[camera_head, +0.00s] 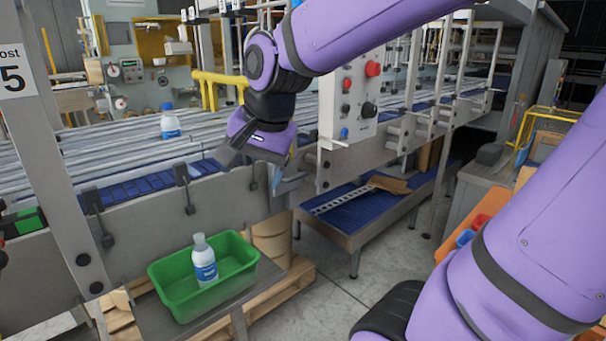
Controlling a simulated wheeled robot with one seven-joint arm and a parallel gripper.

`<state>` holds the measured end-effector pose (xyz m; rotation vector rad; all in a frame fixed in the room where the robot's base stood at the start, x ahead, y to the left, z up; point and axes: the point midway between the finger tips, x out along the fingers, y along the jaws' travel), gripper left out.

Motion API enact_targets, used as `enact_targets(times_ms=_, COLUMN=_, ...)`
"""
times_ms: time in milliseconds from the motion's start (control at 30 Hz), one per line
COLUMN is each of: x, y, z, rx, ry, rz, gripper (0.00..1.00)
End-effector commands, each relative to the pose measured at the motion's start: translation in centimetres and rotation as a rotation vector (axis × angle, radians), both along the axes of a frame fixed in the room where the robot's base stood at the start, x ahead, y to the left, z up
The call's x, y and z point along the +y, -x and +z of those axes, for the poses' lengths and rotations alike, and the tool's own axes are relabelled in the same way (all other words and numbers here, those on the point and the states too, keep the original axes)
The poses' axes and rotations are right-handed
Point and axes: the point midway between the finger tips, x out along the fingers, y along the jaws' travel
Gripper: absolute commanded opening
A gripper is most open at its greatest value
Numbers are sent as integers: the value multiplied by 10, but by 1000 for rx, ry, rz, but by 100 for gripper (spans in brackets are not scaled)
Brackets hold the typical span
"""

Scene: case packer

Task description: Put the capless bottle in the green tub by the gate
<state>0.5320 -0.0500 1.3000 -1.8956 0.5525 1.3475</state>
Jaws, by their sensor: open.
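The green tub (248,269) stands on a small shelf at the lower left, in front of the conveyor's side wall. A white bottle with a blue label (204,268) stands upright inside the tub. Its top is pale and shows no blue cap. Another white bottle with a blue cap (170,123) stands on the conveyor at the upper left. My gripper (251,171) is open over the conveyor's near edge, above and to the right of the tub. It is apart from both bottles, and nothing shows between its fingers.
The roller conveyor (100,160) runs across the left and middle. A control box (350,95) with red and blue buttons stands just right of my gripper. A lower blue belt (365,208) holds cardboard pieces. An orange bin (480,225) is at the right. Open floor lies between.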

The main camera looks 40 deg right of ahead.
Motion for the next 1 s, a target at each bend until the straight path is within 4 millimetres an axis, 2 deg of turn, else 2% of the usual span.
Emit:
enact_targets(times_ms=33, x=-2, y=16, z=7, rx=-28, ry=49, rz=99, gripper=78)
enact_targets(times_ms=200, x=-11, y=63, z=15, rx=-85, ry=229, rz=448, gripper=78)
enact_targets(times_ms=400, x=-17, y=95, z=17, rx=-115, ry=370, rz=707, gripper=78)
enact_targets(times_ms=567, x=-18, y=103, z=16, rx=-119, ry=408, rz=775, gripper=78)
enact_targets(times_ms=1000, x=-18, y=103, z=17, rx=-119, ry=408, rz=777, gripper=78)
